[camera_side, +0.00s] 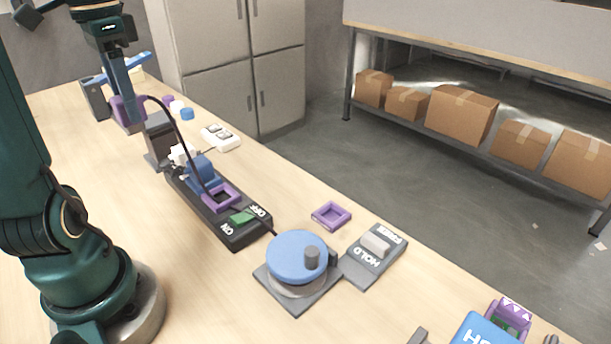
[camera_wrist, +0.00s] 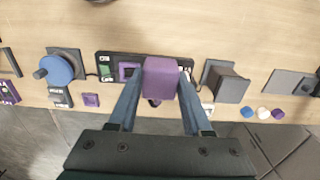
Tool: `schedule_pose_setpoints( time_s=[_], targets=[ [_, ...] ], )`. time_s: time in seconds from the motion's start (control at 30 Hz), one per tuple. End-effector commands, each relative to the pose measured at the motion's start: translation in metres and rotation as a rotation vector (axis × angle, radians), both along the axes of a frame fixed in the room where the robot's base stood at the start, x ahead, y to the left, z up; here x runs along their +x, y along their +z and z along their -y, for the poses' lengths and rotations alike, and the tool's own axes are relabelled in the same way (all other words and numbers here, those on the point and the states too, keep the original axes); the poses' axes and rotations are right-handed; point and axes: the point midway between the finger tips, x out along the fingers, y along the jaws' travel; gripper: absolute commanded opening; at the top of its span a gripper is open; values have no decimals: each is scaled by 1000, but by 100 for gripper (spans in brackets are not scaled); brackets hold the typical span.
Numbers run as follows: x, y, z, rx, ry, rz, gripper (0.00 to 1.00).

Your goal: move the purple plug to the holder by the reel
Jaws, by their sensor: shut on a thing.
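My gripper (camera_side: 124,98) is shut on the purple plug (camera_side: 130,114), held above the far part of the table. In the wrist view the plug (camera_wrist: 161,78) sits between both fingers. A dark cord arcs from the plug over the black power strip (camera_side: 232,232) toward the reel. The strip carries a blue plug (camera_side: 201,168), a white plug (camera_side: 182,154), a purple-framed socket (camera_side: 221,197) and a green switch (camera_side: 242,216). The blue reel (camera_side: 291,252) stands on a grey base, right of the strip. A purple open square holder (camera_side: 331,206) lies near it; the wrist view also shows it (camera_wrist: 91,100).
A grey box with a HOLD/FREE switch (camera_side: 363,270) stands beside the reel. A dark block (camera_side: 161,132), a white switch box (camera_side: 220,137) and small caps (camera_side: 187,114) are near the strip's far end. A blue box (camera_side: 482,331) is at the near right. The table's left side is mostly clear.

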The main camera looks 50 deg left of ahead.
Motion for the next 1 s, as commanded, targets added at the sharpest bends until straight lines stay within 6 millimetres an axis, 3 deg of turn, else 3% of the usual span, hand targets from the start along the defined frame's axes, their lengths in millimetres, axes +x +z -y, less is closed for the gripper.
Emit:
schedule_pose_setpoints(
  time_s=[0.37,0.53,0.77,1.0],
  targets=[
    [0,1,0,0,0,0,0],
    [15,0,0,-2,-6,-1,0],
    [84,-12,17,-4,-16,-3,0],
    [163,-39,76,-5,-17,-3,0]
  ],
)
